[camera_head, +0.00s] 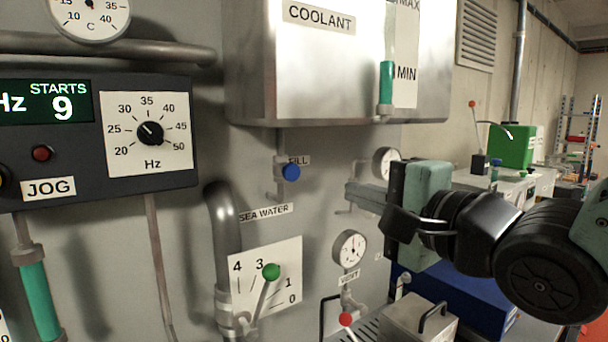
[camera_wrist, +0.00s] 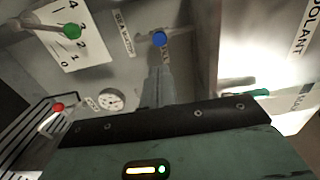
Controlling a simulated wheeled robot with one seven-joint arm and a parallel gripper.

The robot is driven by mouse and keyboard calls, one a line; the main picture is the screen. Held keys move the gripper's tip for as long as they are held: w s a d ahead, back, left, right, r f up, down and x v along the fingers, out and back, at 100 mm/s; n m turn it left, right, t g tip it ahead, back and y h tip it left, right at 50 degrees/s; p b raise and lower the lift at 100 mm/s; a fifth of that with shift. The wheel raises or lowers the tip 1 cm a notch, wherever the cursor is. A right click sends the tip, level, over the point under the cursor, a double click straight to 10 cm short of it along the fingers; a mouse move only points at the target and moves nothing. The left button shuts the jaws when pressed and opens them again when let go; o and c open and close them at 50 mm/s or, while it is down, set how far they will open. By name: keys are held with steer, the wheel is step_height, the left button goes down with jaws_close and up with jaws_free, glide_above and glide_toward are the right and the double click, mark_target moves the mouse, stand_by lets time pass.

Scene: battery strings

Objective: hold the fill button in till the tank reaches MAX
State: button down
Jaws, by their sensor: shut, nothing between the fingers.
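The blue fill button (camera_head: 291,172) sticks out of the grey wall on a small pipe, beside its FILL label. It also shows in the wrist view (camera_wrist: 159,39). My gripper (camera_head: 350,192) is shut and empty, to the right of the button and apart from it. In the wrist view its closed fingers (camera_wrist: 158,84) point towards the button, with a gap between. The COOLANT tank (camera_head: 270,70) is above. Its sight glass (camera_head: 387,82) holds green liquid with its top near the MIN label, well below MAX.
A lever with a green knob (camera_head: 271,272) stands on a 0 to 4 scale below the button, next to a thick SEA WATER pipe (camera_head: 222,215). A round gauge (camera_head: 350,247) is below my gripper. The JOG panel (camera_head: 95,140) is at the left.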

steer(key=w+p, duration=0.1)
steer(key=p, duration=1.1)
glide_toward(293, 173)
steer(key=x, duration=0.5)
steer(key=shift+w+a+r, duration=0.15)
steer(key=shift+w+a, duration=0.05)
steer(key=shift+w, duration=0.1)
steer(key=shift+w+a, duration=0.3)
steer(key=shift+w, duration=0.15)
